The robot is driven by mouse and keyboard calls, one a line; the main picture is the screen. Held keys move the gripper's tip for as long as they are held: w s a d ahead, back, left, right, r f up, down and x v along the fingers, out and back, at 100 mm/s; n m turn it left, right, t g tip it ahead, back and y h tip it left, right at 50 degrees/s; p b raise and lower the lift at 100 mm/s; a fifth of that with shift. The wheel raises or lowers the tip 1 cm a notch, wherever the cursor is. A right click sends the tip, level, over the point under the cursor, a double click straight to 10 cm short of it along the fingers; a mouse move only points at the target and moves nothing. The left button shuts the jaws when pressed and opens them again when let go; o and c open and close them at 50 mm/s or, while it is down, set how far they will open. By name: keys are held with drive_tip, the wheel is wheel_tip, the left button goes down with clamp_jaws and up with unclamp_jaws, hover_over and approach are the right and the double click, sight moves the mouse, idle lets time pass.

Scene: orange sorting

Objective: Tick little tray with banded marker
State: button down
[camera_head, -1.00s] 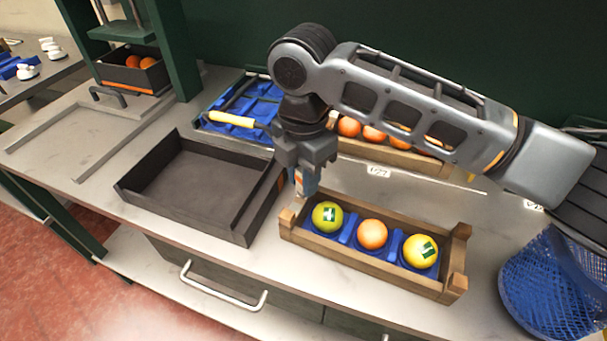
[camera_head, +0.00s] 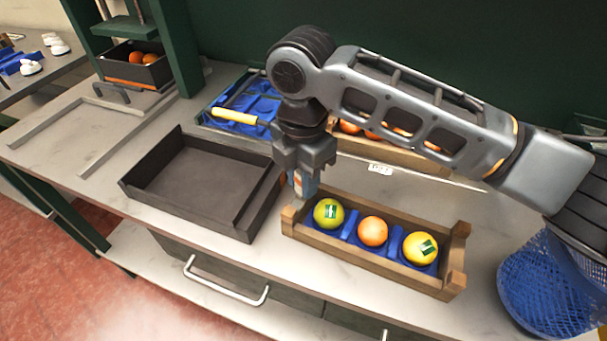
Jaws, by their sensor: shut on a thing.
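My gripper (camera_head: 303,178) points down and is shut on a small marker (camera_head: 298,186) with an orange band, mostly hidden by the fingers. It hangs at the left end of a small wooden tray (camera_head: 350,253); I cannot tell whether the marker's tip touches the tray. The tray has a blue insert with three fruits in a row: a green one (camera_head: 328,213) with a green-and-white label, a plain orange one (camera_head: 373,231), and a yellow one (camera_head: 420,248) with a green-and-white label.
An empty dark tray (camera_head: 190,222) sits just left of the gripper. Behind are a blue tray with a yellow-handled tool (camera_head: 234,116) and a wooden crate of oranges (camera_head: 395,153). A blue mesh basket (camera_head: 545,280) stands at the right.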

wheel_tip(320, 180, up, 3)
drive_tip(key=shift+f+p, duration=0.2)
drive_tip(key=shift+p, duration=0.9)
drive_tip(key=shift+r, duration=2.2)
